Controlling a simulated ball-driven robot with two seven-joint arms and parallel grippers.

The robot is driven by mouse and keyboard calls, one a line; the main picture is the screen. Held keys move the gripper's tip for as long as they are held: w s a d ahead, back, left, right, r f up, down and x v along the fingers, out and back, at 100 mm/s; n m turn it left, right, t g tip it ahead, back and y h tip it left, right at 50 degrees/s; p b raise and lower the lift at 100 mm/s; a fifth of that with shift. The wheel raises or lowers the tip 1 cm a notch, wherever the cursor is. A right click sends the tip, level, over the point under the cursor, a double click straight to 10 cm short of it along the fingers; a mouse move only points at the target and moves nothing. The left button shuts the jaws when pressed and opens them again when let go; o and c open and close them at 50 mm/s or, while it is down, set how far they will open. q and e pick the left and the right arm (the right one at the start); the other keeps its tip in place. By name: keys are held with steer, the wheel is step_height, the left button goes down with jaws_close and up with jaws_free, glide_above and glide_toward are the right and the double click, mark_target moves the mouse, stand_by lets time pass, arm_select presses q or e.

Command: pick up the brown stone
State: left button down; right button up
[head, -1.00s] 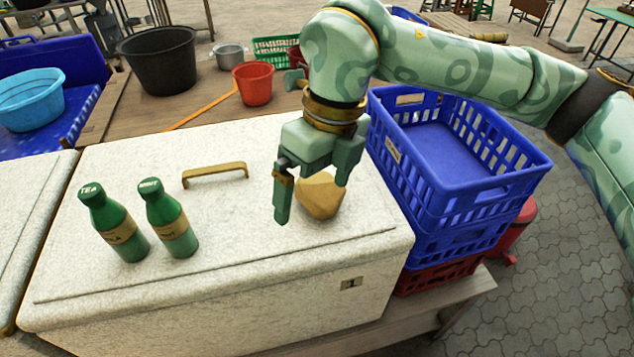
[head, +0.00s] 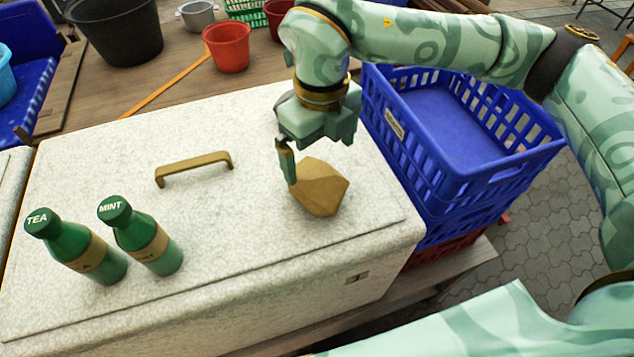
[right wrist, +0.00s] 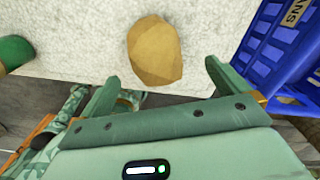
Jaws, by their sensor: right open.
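The brown stone (head: 320,187) is a faceted tan lump on the white speckled lid of a chest (head: 215,215), near its right side. My right gripper (head: 312,148) is open and points down at the far side of the stone, with its left finger overlapping the stone's left edge in the head view. In the right wrist view the stone (right wrist: 155,50) lies ahead between the two spread fingers (right wrist: 160,82). Whether a finger touches it I cannot tell. My left gripper is not in view.
Two green bottles, marked TEA (head: 82,250) and MINT (head: 142,238), stand on the lid at the left. A brass handle (head: 194,165) is fixed behind them. Blue crates (head: 450,150) stand close on the right. A red bucket (head: 228,48) is behind.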

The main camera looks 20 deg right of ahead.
mark_target(318, 171)
steer(key=f, duration=0.7)
steer(key=shift+s+a+f+b, duration=0.15)
steer(key=shift+a+f+b, duration=0.1)
steer(key=shift+f+b, duration=0.1)
steer(key=shift+r, duration=0.1)
steer(key=shift+c, duration=0.3)
steer(key=c, duration=1.8)
steer(key=shift+r, duration=0.1)
